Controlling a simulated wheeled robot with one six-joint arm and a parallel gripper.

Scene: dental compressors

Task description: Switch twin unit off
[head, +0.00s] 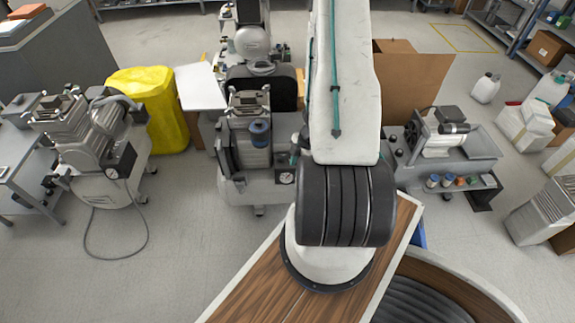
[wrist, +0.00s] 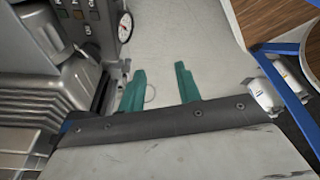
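Several compressors are in the head view, and I cannot tell for sure which one is the twin unit. The middle compressor (head: 250,150) stands just left of my arm, with a round gauge (head: 286,177) low on its right. A left compressor (head: 95,150) stands apart by the grey bench. In the wrist view, a grey ribbed machine body (wrist: 35,95) fills the left, with a dark labelled panel (wrist: 88,18) and a white-faced gauge (wrist: 125,27) at the top. My gripper (wrist: 160,69) is open and empty, right of and below the gauge. My arm hides it in the head view.
A yellow-covered object (head: 155,105) and a white board (head: 200,87) stand behind. A machine on a grey stand (head: 440,135) is at the right, near a cardboard sheet (head: 415,85). A hose (head: 110,257) loops on the floor at left. Floor between the compressors is clear.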

